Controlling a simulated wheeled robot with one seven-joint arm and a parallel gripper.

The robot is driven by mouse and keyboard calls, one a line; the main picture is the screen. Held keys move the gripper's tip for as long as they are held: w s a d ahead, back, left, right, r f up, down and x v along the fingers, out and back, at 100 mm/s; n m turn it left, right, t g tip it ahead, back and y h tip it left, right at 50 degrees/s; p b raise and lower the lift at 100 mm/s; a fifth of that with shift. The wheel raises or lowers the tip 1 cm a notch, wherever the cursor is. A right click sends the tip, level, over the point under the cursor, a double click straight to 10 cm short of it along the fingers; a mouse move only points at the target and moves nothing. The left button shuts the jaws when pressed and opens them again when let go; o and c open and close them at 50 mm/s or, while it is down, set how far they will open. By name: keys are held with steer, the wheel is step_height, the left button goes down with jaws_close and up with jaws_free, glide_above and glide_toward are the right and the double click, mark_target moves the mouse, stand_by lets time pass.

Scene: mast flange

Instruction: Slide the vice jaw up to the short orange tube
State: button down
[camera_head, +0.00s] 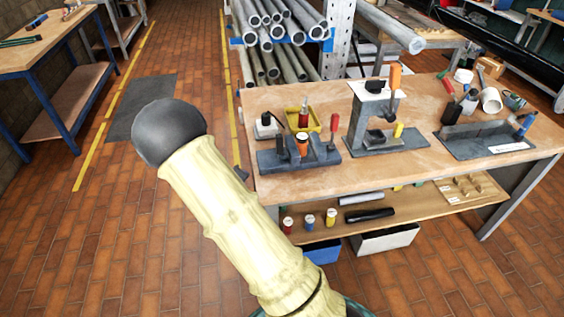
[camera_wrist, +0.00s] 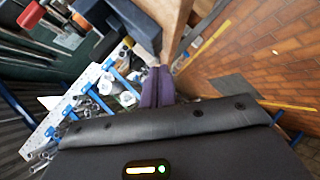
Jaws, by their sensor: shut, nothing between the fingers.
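The grey vice (camera_head: 298,156) stands at the left front of the wooden workbench. The short orange tube (camera_head: 302,146) stands upright at the vice, between its grey blocks. I cannot tell how wide the gap between tube and jaw is. A red-handled lever (camera_head: 333,126) rises at the vice's right end. In the wrist view, my gripper (camera_wrist: 158,72) has its dark purple fingers together, shut and empty, close to the bench edge. A dark grey block, probably the vice (camera_wrist: 134,22), is just beyond it.
A lower shelf (camera_head: 405,206) holds cylinders.

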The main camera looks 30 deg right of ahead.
steer(key=h, duration=0.2)
steer(key=s+d+n+h, duration=0.1)
steer(key=h, duration=0.1)
steer(key=s+n+h, duration=0.1)
steer(key=h, duration=0.1)
steer(key=shift+s+d+f+h, duration=0.2)
steer(key=shift+d+f+h, duration=0.1)
steer(key=shift+d+h, duration=0.1)
steer(key=p, duration=0.1)
glide_toward(289, 153)
steer(key=w, duration=0.2)
steer(key=w+d, duration=0.1)
steer(key=shift+w+r, duration=0.2)
steer(key=shift+w, duration=0.15)
steer(key=d, duration=0.1)
steer(key=d+p, duration=0.1)
steer(key=d, duration=0.1)
steer(key=shift+s+d, duration=0.2)
steer(key=shift+s, duration=0.15)
steer(key=shift+s+d+f, duration=0.1)
steer(key=shift+d, duration=0.25)
